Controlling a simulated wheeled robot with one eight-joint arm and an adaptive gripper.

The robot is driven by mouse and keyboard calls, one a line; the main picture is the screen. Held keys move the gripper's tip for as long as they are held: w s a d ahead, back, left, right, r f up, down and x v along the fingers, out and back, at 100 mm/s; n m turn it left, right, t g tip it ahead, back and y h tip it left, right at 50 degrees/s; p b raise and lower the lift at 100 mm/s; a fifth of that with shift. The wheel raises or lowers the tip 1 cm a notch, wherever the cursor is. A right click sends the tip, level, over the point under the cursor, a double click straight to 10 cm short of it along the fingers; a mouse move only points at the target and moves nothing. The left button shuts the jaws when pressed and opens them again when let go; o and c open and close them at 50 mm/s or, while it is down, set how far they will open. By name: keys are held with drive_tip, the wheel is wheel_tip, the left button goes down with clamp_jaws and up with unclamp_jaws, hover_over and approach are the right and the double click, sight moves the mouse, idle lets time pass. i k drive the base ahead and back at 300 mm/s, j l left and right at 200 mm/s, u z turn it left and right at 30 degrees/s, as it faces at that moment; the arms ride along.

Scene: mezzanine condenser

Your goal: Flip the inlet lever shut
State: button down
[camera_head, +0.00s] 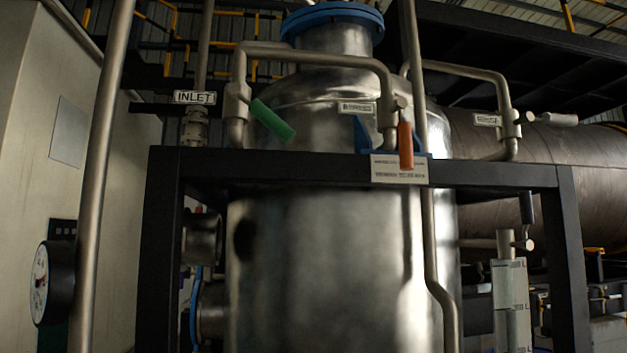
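The inlet lever is a green handle (272,121) on a pipe valve at the upper left of the metal tank. It slants down and to the right from the valve body (236,100). A white "INLET" label (194,97) is beside it on the left. My gripper does not show in this view.
The steel tank (318,265) stands inside a black frame (355,172). An orange lever (405,145) hangs straight down on another valve, and a pale grey lever (558,119) sticks out to the right. A gauge (40,284) and upright pipe (97,190) are at left.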

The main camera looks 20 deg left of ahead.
sight(272, 121)
drive_tip(key=u, duration=1.6)
